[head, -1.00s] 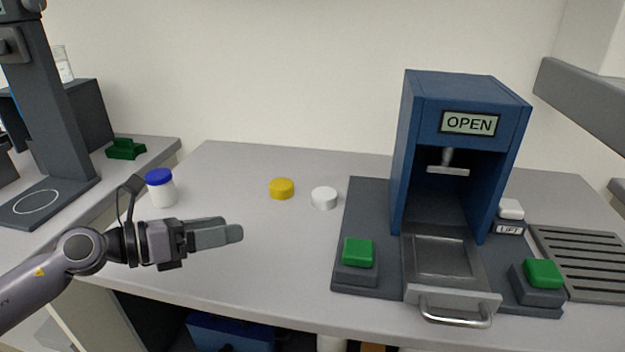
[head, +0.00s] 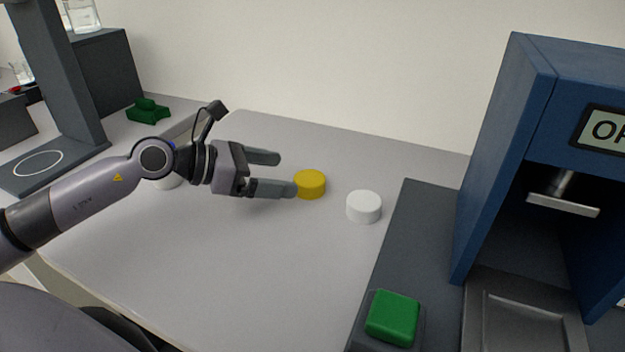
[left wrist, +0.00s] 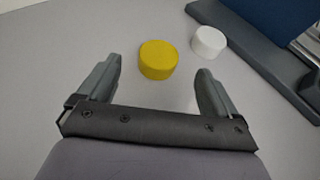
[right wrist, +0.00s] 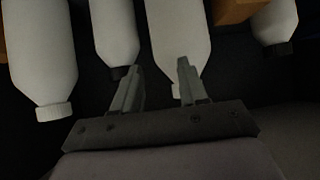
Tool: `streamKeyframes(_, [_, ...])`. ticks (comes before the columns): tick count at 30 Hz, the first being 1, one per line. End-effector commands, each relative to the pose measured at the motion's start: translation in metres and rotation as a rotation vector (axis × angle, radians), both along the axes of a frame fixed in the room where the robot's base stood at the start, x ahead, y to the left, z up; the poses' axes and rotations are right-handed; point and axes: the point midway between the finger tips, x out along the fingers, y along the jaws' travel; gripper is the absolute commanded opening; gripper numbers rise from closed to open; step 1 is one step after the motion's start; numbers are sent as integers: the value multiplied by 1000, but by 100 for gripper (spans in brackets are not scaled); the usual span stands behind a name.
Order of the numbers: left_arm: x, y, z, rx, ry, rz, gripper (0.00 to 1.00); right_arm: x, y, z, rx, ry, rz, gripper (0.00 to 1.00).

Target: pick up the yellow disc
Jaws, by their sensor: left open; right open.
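The yellow disc (head: 310,184) lies on the grey bench top, left of a white disc (head: 364,207). My left gripper (head: 280,173) is open and empty, with its fingers pointing right toward the yellow disc. In the left wrist view the yellow disc (left wrist: 159,59) sits just beyond the fingertips, between their lines, and the white disc (left wrist: 209,42) is farther right. My right gripper (right wrist: 158,66) is open and shows only in its own wrist view, in front of white bottles.
A blue press (head: 500,160) with a green button (head: 393,318) stands on a dark base at the right. A green piece (head: 148,111) lies at the far left. White bottles (right wrist: 113,35) hang close around my right gripper in a dark space. The bench front is clear.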

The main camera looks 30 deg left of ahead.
Motion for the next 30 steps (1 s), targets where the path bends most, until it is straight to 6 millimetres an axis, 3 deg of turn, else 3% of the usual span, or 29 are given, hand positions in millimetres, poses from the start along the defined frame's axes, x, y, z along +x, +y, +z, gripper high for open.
streamKeyframes(18, [38,-33,-27,-5,0,-1,93,0,-5,10,-12,-12,-3,43])
streamKeyframes(28, [40,-35,-31,-1,1,-1,93,-2,-5,6,-13,-3,-5,43])
streamKeyframes(30, [40,-35,-31,-1,1,-1,70,-1,-5,7,-13,-3,-5,43])
